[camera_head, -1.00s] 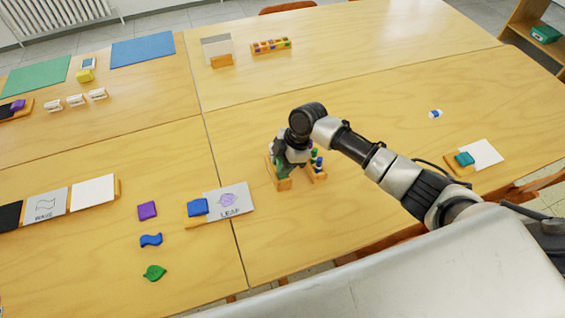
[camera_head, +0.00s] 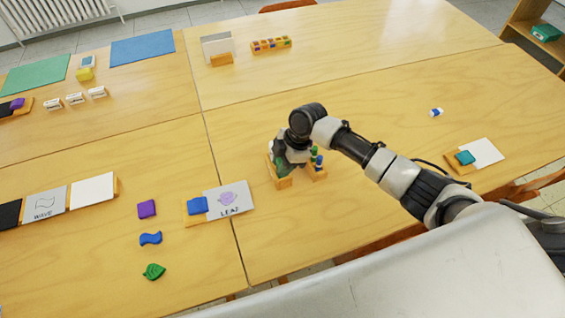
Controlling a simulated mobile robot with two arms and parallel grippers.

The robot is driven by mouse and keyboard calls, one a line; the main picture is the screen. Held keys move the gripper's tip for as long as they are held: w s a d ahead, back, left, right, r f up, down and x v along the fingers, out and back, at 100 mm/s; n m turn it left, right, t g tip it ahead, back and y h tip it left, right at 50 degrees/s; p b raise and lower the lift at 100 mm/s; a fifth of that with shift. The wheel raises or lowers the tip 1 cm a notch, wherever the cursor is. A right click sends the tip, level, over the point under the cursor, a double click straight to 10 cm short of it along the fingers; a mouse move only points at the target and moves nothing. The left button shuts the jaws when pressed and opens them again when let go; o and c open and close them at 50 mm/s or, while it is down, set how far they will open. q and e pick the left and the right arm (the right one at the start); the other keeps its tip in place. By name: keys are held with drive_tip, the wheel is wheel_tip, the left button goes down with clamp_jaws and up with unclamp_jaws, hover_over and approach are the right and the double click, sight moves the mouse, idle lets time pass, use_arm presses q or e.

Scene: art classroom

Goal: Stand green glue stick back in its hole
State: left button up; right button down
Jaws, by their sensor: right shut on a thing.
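My right gripper (camera_head: 281,168) points down over a wooden glue stick holder (camera_head: 316,173) on the middle table. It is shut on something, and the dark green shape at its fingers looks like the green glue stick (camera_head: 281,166). My wrist hides much of it and the hole below, so I cannot tell whether the stick is in a hole. Blue and green capped sticks (camera_head: 318,159) stand in the holder's right part. My left gripper is not in view.
A leaf card (camera_head: 235,198) with a blue block (camera_head: 197,205) lies left of the holder. Purple, blue and green (camera_head: 154,272) shapes lie further left. A small blue-and-white item (camera_head: 436,112) and a teal block (camera_head: 465,157) lie at the right.

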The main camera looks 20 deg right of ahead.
drive_tip(key=shift+f, duration=0.3)
idle(0.5)
drive_tip(key=c, duration=0.8)
unclamp_jaws()
drive_tip(key=shift+o, duration=1.2)
drive_tip(key=shift+r+p, duration=2.7)
drive_tip(key=shift+r, duration=0.35)
